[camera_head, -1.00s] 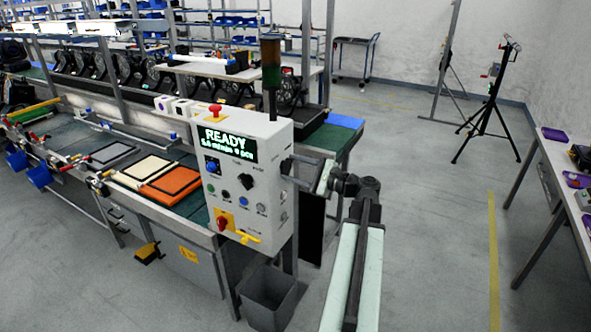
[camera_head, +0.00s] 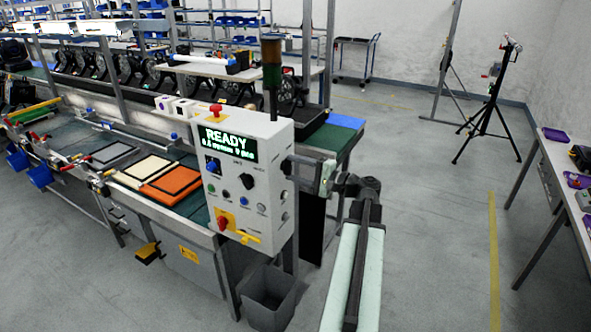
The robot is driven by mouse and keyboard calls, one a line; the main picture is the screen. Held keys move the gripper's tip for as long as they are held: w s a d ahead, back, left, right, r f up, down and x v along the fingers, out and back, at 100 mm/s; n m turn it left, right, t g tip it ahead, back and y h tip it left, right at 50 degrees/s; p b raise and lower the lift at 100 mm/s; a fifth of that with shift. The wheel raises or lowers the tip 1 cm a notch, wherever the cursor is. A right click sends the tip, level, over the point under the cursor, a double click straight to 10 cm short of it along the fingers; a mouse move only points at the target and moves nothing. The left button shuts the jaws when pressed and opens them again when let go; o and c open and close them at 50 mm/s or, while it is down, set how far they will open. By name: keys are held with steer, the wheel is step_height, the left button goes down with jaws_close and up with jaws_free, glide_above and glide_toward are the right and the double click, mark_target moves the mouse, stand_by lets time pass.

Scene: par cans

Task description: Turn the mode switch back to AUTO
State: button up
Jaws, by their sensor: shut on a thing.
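The grey control box (camera_head: 226,222) stands at the bench's right end, with a green READY display (camera_head: 229,146). On its front is a black rotary selector (camera_head: 246,181) with small labels that I cannot read. My gripper (camera_head: 289,167) reaches in from the right to the box's right side face, near the top. Its jaws are shut on a small dark switch (camera_head: 286,168) there, mostly hidden by the jaws. Its position and markings cannot be read, and I cannot tell which of the two is the mode switch. My gripper is apart from the front selector.
A red emergency button (camera_head: 215,110) and a signal tower (camera_head: 271,66) stand on top of the box. A red-yellow switch (camera_head: 223,222) sits low on its front. A grey bin (camera_head: 267,296) stands below.

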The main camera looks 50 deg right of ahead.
steer(key=n, duration=0.5)
steer(key=shift+n, duration=2.5)
steer(key=o, duration=1.4)
steer(key=v, duration=0.7)
steer(key=shift+s, duration=0.35)
